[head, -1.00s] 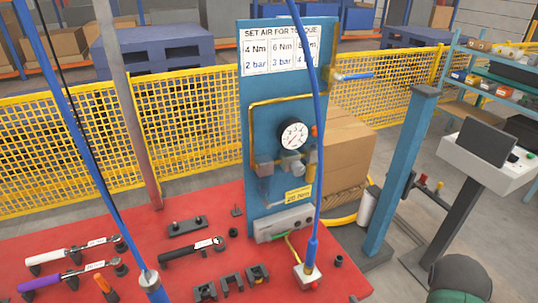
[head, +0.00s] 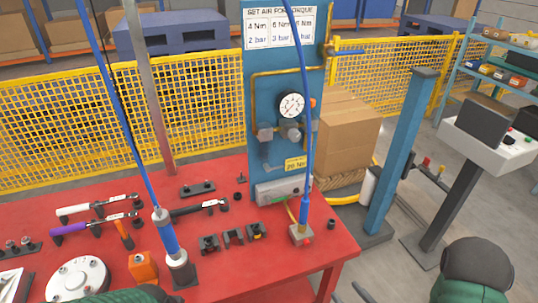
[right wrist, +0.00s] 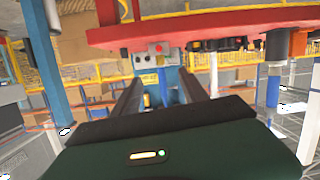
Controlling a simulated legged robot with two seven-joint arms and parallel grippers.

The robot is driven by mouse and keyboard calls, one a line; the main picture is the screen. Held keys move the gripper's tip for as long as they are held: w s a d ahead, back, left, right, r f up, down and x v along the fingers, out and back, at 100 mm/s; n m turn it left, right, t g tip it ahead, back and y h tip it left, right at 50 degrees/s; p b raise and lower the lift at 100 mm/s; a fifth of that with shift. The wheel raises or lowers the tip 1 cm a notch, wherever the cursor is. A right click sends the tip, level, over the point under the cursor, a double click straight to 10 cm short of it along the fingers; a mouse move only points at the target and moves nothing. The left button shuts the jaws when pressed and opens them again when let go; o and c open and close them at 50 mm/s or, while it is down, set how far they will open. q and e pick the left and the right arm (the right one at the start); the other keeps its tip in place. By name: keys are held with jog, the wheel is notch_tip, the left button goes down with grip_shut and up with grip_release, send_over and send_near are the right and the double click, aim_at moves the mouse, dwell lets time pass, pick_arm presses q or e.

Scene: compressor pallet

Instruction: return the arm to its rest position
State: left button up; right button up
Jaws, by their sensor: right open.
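My right arm shows in the head view as a dark, rounded green and grey part (head: 475,270) at the bottom right. It is over the floor, right of the red table (head: 345,248) and apart from it. In the right wrist view, the two dark fingers of my right gripper (right wrist: 160,82) stand wide apart, with nothing between them. That view looks upside down, with the red table (right wrist: 200,30) along the top. A dark green part at the bottom edge of the head view seems to be my left arm; its gripper is out of view.
A blue gauge panel (head: 258,110), blue post (head: 400,150) and console (head: 490,143) stand beyond. Some floor at right is clear.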

jog(key=s+a+r+m+g+h, duration=0.1)
jog(key=s+r+m+g+h, duration=0.3)
jog(key=s+g, duration=0.5)
jog(key=shift+s+a+r+m+g+h, duration=0.35)
jog(key=shift+m+g+h, duration=0.35)
jog(key=shift+g, duration=0.5)
